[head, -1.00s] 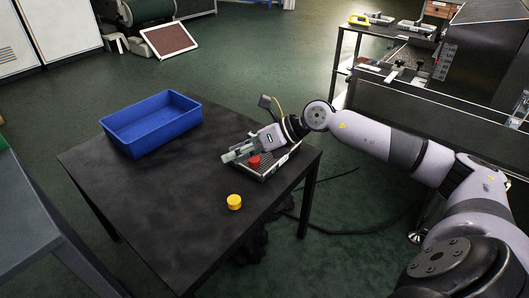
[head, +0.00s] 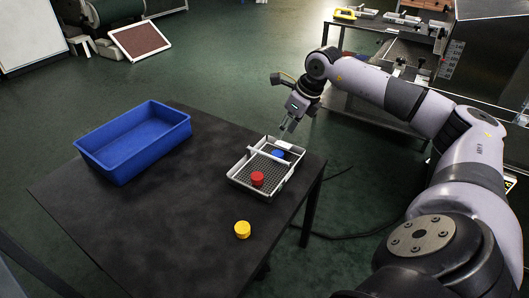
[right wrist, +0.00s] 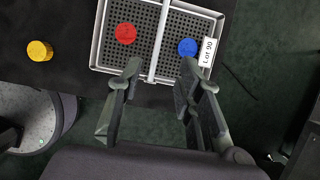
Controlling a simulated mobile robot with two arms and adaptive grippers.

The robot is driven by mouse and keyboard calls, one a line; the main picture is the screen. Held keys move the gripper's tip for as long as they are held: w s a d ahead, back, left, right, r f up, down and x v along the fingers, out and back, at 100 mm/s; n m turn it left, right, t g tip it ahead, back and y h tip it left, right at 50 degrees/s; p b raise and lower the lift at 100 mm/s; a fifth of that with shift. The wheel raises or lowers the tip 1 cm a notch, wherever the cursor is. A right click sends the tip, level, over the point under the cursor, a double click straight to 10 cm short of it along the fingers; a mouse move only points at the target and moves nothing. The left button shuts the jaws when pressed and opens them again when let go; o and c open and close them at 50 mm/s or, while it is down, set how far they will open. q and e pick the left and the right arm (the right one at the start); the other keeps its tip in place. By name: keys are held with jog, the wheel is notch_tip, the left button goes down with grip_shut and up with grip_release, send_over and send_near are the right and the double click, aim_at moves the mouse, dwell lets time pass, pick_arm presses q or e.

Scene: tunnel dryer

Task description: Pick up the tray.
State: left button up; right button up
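The tray (head: 237,180) is a pale wire-mesh tray with low walls and a bar across its middle, lying on the dark table near its right edge. A red disc (head: 257,179) and a blue disc (head: 278,155) sit in it, on opposite sides of the bar. In the right wrist view the tray (right wrist: 97,45) carries a white label reading "Lot 90" (right wrist: 208,51). My right gripper (head: 289,126) is open and empty above the tray's far end; its fingers (right wrist: 160,78) show apart in the wrist view. My left gripper is not in view.
A blue bin (head: 108,165) stands at the left back of the table (head: 150,225). A yellow disc (head: 242,229) lies on the table in front of the tray. The table between bin and tray is clear. A metal machine (head: 490,60) stands at the back right.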

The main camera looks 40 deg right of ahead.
aim_at(268, 155)
jog(key=b+x, duration=0.1)
jog(key=x, duration=0.8)
jog(key=b+x, duration=0.1)
jog(key=x, duration=0.3)
jog(key=shift+w+a+f, duration=0.1)
jog(key=shift+a, duration=0.05)
jog(key=shift+w+f, duration=0.2)
jog(key=shift+f, duration=0.2)
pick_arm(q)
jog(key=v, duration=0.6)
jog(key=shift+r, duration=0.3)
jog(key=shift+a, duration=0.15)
pick_arm(e)
jog(key=shift+r, duration=0.1)
jog(key=shift+c, duration=0.3)
grip_shut()
